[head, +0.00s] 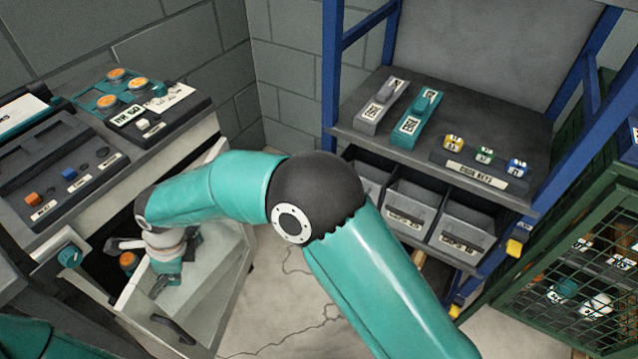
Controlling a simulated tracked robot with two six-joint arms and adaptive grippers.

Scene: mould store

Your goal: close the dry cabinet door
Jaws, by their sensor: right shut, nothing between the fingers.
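The dry cabinet (205,135) stands at the left, with its dark opening facing the room. Its pale-framed, see-through door (215,300) stands open, swung out from the cabinet front. A dark handle (172,331) shows low on the door. My right arm reaches across from the lower right, and my right gripper (160,287) points down at the door, shut and empty. It overlaps the door panel in the picture; I cannot tell whether it touches. An orange-topped jar (129,262) shows inside the opening. My left gripper is out of view.
A blue-framed rack (331,75) with grey bins (408,208) stands at the right, beside a green mesh cage (545,290). Trays with small parts sit on the cabinet top. A teal knob (70,255) sticks out at left. Some grey floor (290,310) is clear.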

